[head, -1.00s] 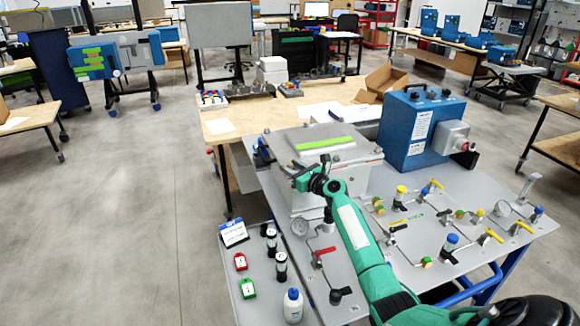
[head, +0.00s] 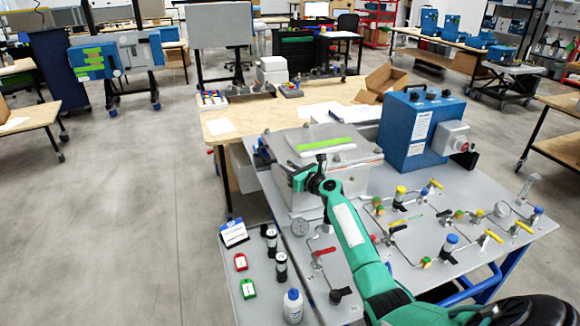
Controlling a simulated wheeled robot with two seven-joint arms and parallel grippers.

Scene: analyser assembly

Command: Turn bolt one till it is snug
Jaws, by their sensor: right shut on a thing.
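A grey box (head: 350,185) with a lid marked by a green strip (head: 325,144) stands on the bench. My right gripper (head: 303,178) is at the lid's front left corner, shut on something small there. A thin dark upright piece (head: 321,163) shows beside it; I cannot tell if it is a tool or part of the gripper. Bolt one cannot be made out; the gripper and wrist cover that corner. My left gripper is not in view.
A blue unit (head: 408,140) stands right of the box. Valves and gauges, including a red-handled valve (head: 323,252), fill the grey bench in front and to the right.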

